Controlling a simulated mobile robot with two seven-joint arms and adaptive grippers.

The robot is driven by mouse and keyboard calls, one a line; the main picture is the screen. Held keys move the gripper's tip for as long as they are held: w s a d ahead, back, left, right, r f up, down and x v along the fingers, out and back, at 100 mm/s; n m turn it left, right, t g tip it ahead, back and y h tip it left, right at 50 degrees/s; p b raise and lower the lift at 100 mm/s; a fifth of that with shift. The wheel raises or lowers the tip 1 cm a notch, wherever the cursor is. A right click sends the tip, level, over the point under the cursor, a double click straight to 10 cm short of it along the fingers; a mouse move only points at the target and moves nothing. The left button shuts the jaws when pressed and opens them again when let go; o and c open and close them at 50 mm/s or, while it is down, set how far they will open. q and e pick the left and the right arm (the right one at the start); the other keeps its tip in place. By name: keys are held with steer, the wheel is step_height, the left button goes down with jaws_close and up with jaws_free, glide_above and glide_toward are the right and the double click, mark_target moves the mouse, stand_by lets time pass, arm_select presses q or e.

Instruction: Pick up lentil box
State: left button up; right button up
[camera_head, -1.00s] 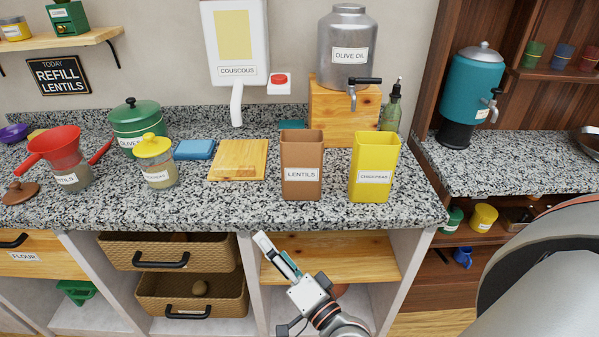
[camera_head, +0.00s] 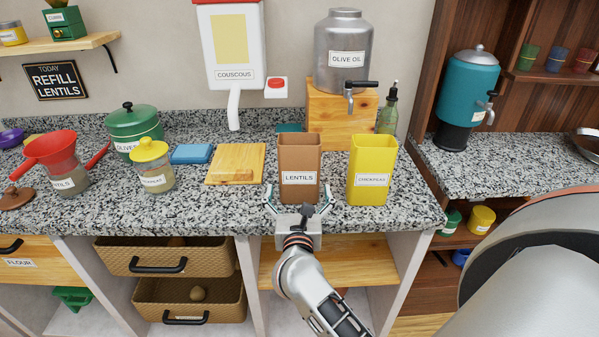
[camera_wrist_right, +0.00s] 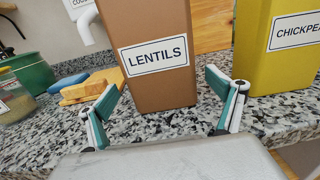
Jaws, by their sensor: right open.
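The brown lentil box (camera_head: 299,160) stands upright on the granite counter, its white LENTILS label facing me. It fills the middle of the right wrist view (camera_wrist_right: 157,85). My right gripper (camera_head: 299,194) is open in front of the box. Its fingertips (camera_wrist_right: 164,104) lie to the left and right of the box's lower part in the picture. I cannot tell how far the fingers reach along the box's sides; no grip on it shows. My left gripper is not in view.
A yellow chickpeas box (camera_head: 371,168) stands close on the right. A wooden board (camera_head: 240,157) lies to the left, with a yellow-lidded jar (camera_head: 152,166) beyond it. The wooden stand (camera_head: 343,112) with the olive oil can (camera_head: 343,50) is behind. The counter's front edge runs under my gripper.

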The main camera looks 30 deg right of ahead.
mark_target(299, 139)
steer(key=shift+x, duration=1.95)
steer(key=shift+s+d+r, duration=0.1)
steer(key=shift+r, duration=0.1)
steer(key=c, duration=1.6)
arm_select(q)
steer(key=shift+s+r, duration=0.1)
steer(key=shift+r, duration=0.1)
arm_select(e)
steer(key=shift+c, duration=0.2)
steer(key=shift+r, duration=0.1)
